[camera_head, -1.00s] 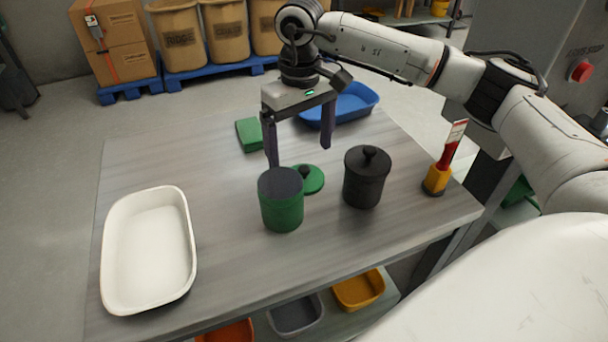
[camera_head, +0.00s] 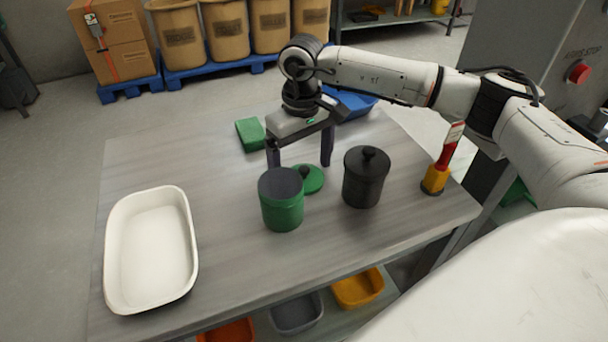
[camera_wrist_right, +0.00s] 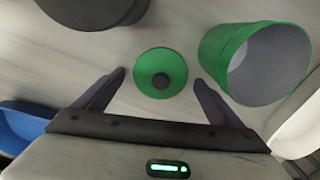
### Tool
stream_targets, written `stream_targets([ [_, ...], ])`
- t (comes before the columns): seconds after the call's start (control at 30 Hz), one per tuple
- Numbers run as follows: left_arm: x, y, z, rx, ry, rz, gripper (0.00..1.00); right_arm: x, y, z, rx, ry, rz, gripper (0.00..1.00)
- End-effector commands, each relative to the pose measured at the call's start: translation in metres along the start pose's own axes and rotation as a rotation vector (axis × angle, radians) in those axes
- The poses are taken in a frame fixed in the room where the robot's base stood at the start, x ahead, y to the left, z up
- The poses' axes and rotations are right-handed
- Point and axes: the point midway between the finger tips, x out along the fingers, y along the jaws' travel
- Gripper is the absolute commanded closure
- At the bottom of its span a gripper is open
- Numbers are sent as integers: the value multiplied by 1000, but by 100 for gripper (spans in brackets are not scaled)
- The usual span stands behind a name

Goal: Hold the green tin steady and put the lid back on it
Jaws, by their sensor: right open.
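The green tin (camera_head: 283,207) stands upright and uncovered on the table, its dark grey inside showing. It also shows in the right wrist view (camera_wrist_right: 216,52). The green lid (camera_head: 313,181) lies flat on the table just behind and right of the tin, its black knob up. My right gripper (camera_head: 299,165) is open and empty above the table by the lid. In the right wrist view the lid (camera_wrist_right: 160,73) lies centred ahead of the two spread fingers (camera_wrist_right: 159,78), and nothing is between the pads. My left gripper is in neither view.
A black lidded pot (camera_head: 364,180) stands right of the lid. A white tray (camera_head: 190,243) is at the left, a green block (camera_head: 250,134) and blue tray (camera_head: 357,103) at the back, and a yellow-red brush (camera_head: 436,178) at the right edge. The table between white tray and tin is clear.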

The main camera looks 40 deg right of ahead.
Motion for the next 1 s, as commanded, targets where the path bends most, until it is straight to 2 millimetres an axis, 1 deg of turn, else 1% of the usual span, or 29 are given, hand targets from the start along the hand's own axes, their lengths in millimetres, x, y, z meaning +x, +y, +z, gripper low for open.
stream_targets([
  [0.07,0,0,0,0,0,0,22,0,0,0,0,0,0,10],
  [0.17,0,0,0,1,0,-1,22,0,0,0,0,0,0,25],
  [0.2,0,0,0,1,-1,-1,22,0,0,0,0,0,0,32],
  [0.33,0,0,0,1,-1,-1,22,0,0,0,0,0,0,54],
  [0.6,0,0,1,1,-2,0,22,-2,0,0,0,0,0,54],
  [0.77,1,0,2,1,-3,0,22,-10,0,-1,0,2,-1,54],
  [0.87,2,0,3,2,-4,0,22,-23,0,-1,-1,3,-1,54],
  [0.97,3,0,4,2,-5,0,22,-43,0,-2,0,6,-2,54],
  [1.0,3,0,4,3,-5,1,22,-52,0,-1,-1,5,-1,54],
])
